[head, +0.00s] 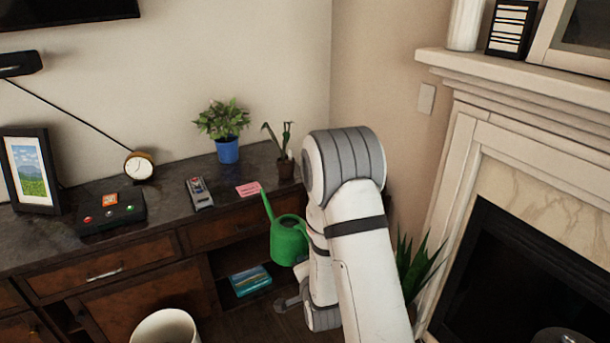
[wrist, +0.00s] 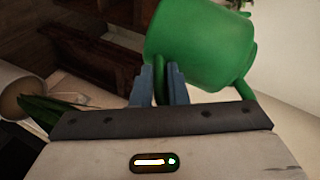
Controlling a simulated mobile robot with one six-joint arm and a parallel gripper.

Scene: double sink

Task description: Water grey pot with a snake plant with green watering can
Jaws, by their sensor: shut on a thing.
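The green watering can (head: 288,241) is held in the air in front of the cabinet, just left of my arm. It looks roughly upright in the head view, its spout pointing up and to the left. In the wrist view, the can's green body (wrist: 203,45) is close beyond my gripper (wrist: 160,74), whose blue fingers are shut on a thin green part of it, seemingly the handle. The snake plant (head: 418,265) stands on the right between my arm and the fireplace. Only its long leaves show in the head view; its pot is hidden behind my arm.
The cabinet top holds a blue-potted plant (head: 228,150), a small brown-potted plant (head: 285,169), a remote-like device (head: 200,193) and a picture frame (head: 31,170). A white bin (head: 165,328) stands at the bottom. The fireplace (head: 530,235) borders the right side.

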